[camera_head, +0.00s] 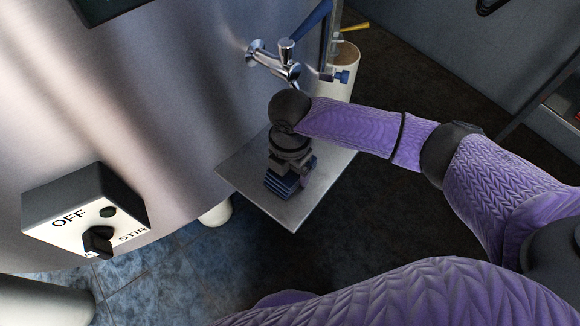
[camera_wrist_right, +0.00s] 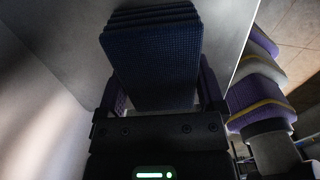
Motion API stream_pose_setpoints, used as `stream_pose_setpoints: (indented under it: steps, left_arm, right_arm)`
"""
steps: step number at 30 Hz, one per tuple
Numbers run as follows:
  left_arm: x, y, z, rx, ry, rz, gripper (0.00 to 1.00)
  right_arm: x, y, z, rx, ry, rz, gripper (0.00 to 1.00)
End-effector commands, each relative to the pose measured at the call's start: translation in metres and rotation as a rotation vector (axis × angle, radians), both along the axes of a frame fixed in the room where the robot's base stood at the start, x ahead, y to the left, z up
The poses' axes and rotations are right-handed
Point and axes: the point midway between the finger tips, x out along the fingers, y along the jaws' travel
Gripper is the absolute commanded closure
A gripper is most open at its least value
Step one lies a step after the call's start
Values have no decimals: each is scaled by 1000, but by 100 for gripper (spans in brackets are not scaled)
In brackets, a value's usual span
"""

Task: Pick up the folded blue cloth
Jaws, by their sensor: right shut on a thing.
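The folded blue cloth (camera_head: 281,183) is on or just above the metal shelf (camera_head: 308,212) under the tap. In the right wrist view the cloth (camera_wrist_right: 158,62) shows as a stack of dark blue layers between the two fingers. My right gripper (camera_head: 284,180) points down from above and is shut on the cloth. In the right wrist view the gripper (camera_wrist_right: 160,98) has one finger on each side of it. I cannot tell whether the cloth still touches the shelf. My left gripper is not in view.
The large steel tank (camera_head: 150,90) stands behind the shelf. A tap (camera_head: 275,62) sticks out above it. A control box with OFF and STIR marks (camera_head: 85,212) is at the left. A pale cylindrical container (camera_head: 342,70) stands at the back right.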

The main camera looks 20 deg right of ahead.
Motion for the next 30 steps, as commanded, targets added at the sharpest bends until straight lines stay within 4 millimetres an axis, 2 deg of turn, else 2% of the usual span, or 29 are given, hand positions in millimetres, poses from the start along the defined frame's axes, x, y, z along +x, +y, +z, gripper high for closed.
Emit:
stream_pose_setpoints:
  steps: [5, 8, 11, 21, 30]
  left_arm:
    - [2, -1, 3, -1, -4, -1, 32]
    - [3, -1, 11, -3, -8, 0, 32]
    - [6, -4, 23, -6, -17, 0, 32]
    - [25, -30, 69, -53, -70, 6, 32]
    - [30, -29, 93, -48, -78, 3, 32]
  right_arm:
    - [0, 0, 6, 1, -2, 0, 69]
    - [1, 0, 21, 1, -3, 0, 70]
    - [1, 0, 47, 1, -5, 1, 70]
    - [1, 0, 165, 2, -6, 0, 70]
    - [1, 0, 242, 1, -4, 0, 70]
